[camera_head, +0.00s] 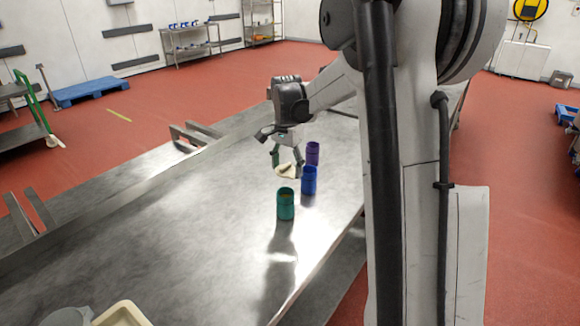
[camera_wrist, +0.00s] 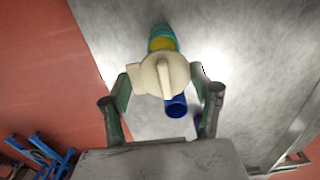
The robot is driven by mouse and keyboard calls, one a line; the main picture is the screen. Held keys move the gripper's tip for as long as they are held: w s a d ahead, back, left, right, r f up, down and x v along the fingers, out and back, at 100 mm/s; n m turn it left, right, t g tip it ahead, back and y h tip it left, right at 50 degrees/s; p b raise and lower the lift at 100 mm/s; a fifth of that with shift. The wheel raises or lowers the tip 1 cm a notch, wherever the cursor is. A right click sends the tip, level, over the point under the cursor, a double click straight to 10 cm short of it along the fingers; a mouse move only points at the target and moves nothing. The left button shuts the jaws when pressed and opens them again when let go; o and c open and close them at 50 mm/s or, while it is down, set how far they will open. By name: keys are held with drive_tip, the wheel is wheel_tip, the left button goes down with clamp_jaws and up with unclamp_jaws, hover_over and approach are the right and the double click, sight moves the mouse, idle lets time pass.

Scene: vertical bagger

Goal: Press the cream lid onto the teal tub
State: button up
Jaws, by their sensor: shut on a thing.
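My gripper (camera_head: 287,162) is shut on the cream lid (camera_head: 285,171). In the wrist view the lid (camera_wrist: 152,76) is round with a raised bar across its top, and it lies between the two green fingers of my gripper (camera_wrist: 160,80). The teal tub (camera_head: 286,206) stands upright and open on the metal table, nearer the head camera than the lid. In the wrist view the teal tub (camera_wrist: 161,30) shows beyond the lid, with yellow inside, and the lid hides part of it. The lid is apart from the tub.
A blue tub (camera_head: 309,182) stands just behind and right of the teal one, and a purple tub (camera_head: 313,150) farther back. The steel table (camera_head: 180,220) is clear to the left. A cream tray (camera_head: 122,314) and a grey object (camera_head: 68,317) are at the near left.

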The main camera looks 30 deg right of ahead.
drive_tip(key=shift+a+f, duration=0.15)
drive_tip(key=shift+f, duration=0.4)
wheel_tip(320, 180, down, 4)
drive_tip(key=shift+f+b, duration=0.1)
drive_tip(key=shift+b, duration=1.15)
drive_tip(key=shift+f+b, duration=0.6)
drive_tip(key=shift+f, duration=0.2)
drive_tip(key=shift+f+b, duration=0.55)
drive_tip(key=shift+b, duration=0.4)
idle(0.3)
drive_tip(key=o, duration=1.4)
